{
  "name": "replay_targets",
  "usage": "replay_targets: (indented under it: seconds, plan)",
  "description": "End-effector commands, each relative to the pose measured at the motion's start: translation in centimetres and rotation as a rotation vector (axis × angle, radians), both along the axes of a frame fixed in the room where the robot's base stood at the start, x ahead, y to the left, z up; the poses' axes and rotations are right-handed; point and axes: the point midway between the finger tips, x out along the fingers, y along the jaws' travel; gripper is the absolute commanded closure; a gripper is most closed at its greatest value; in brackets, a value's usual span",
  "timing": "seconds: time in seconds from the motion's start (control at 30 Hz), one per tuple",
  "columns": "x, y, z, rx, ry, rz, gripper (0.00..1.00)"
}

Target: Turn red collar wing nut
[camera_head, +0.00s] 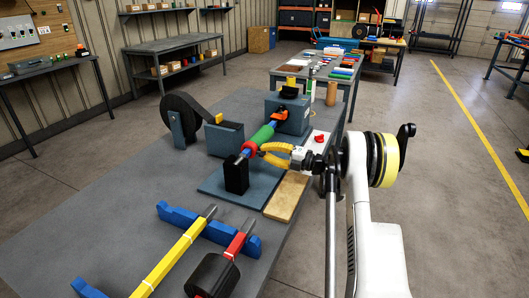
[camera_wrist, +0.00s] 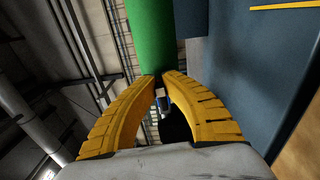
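A green roller (camera_head: 262,135) lies on the press on a blue shaft (camera_head: 246,153), with a red collar (camera_head: 250,145) at its near end by a black block (camera_head: 236,175). My gripper (camera_head: 262,150) reaches in from the right, its curved yellow fingertips just beside the red collar. In the wrist view the fingers (camera_wrist: 162,76) arch inward and their tips nearly meet at the lower end of the green roller (camera_wrist: 150,35). A small white and blue part (camera_wrist: 162,98) shows between the fingers. The wing nut cannot be made out. Whether the tips pinch anything is unclear.
The press has a blue base plate (camera_head: 212,184) and a blue housing (camera_head: 288,112) behind the roller. A wooden board (camera_head: 287,197) lies beside it. A black belt roll (camera_head: 183,115) stands to the left. Yellow-handled (camera_head: 172,262) and red-handled (camera_head: 237,243) tools rest at the front.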

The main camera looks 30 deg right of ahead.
Motion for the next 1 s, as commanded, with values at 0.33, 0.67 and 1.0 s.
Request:
replay_targets:
  seconds: [0.33, 0.67, 1.0]
  plan:
    - [0.02, 0.05, -0.08, 0.044, 0.033, 0.003, 1.00]
    - [0.02, 0.06, -0.08, 0.043, 0.034, 0.003, 1.00]
    - [0.01, 0.03, -0.09, 0.042, 0.033, 0.002, 0.68]
